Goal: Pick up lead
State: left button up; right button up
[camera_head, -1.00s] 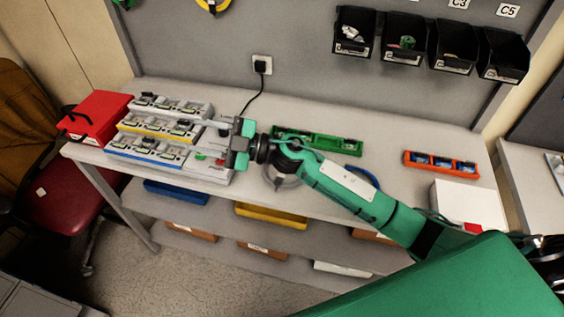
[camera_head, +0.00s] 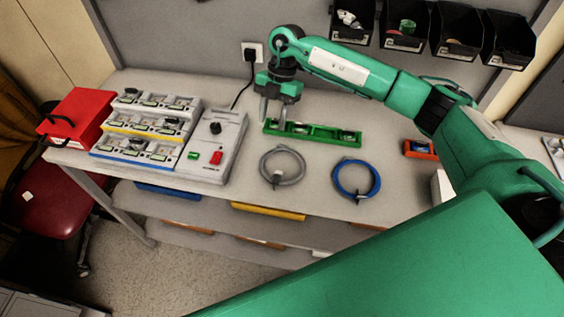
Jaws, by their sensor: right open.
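Two coiled leads lie on the table: a grey lead (camera_head: 301,176) and a blue lead (camera_head: 376,180) to its right. Both are whole in view, and nothing holds them. My right gripper (camera_head: 273,112) points down, open and apparently empty, at the left end of the green tray, behind the grey lead. I cannot tell how far above the table its fingertips are. My left gripper is out of view.
A grey control unit (camera_head: 214,148) and stepped racks (camera_head: 150,130) stand at the left, with a red case (camera_head: 78,116) beyond. Black bins (camera_head: 458,32) hang above.

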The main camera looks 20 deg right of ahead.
jog(key=p, duration=0.2)
send_over(265, 157)
jog(key=w+d, duration=0.2)
notch_tip(265, 157, down, 6)
jog(key=shift+s+r, duration=0.15)
jog(key=shift+r, duration=0.05)
jog(key=p+x, duration=0.2)
jog(key=x, duration=0.2)
jog(key=shift+s+a+f, duration=0.15)
jog(key=shift+f, duration=0.05)
jog(key=shift+a+f, duration=0.1)
jog(key=shift+f, duration=0.3)
jog(key=shift+c, duration=0.2)
grip_shut()
